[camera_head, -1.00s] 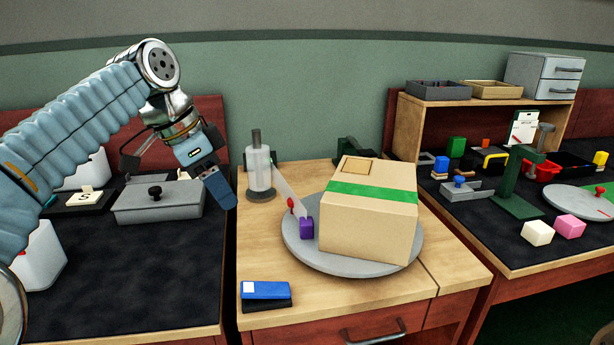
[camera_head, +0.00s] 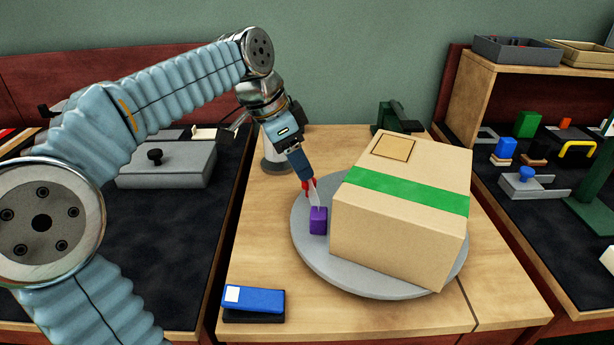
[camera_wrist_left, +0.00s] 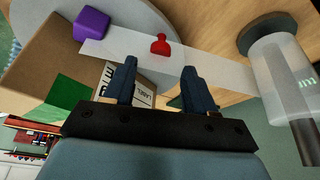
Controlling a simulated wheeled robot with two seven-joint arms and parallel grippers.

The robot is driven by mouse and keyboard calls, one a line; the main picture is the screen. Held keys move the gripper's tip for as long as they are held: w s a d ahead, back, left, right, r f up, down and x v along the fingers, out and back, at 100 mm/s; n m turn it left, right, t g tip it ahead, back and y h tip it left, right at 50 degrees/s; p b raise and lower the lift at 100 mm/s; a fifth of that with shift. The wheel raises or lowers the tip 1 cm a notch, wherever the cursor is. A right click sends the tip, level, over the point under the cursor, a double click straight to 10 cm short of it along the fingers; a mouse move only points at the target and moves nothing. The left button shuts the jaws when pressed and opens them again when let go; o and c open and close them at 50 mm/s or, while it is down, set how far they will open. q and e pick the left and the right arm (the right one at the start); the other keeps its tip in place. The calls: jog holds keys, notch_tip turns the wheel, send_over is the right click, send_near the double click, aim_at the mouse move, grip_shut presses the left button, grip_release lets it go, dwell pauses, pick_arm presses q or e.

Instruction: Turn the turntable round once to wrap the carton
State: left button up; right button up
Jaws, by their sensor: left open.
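The carton (camera_head: 400,225), tan with a green band, sits on the round grey turntable (camera_head: 345,278). A purple block (camera_head: 318,221) stands on the turntable's left rim; it also shows in the left wrist view (camera_wrist_left: 91,24). A red knob (camera_wrist_left: 161,44) stands by the clear film strip (camera_wrist_left: 215,67), which runs from the block to the film roll (camera_wrist_left: 282,75). In the head view the roll (camera_head: 274,166) is mostly behind my arm. My left gripper (camera_head: 306,178) is open, pointing down just above the red knob (camera_head: 306,187). In the wrist view the knob lies beyond the gap between the fingers (camera_wrist_left: 158,82). My right gripper is not in view.
A blue stapler-like item (camera_head: 253,300) lies at the front left of the wooden table. A grey lidded box (camera_head: 168,165) stands on the dark left bench. A dark green device (camera_head: 398,117) stands behind the carton. The right bench holds several small coloured items.

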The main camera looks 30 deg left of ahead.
pick_arm(q)
jog(key=x, duration=0.4)
jog(key=shift+d+f, duration=0.1)
jog(key=shift+f, duration=0.3)
jog(key=shift+c, duration=0.4)
grip_shut()
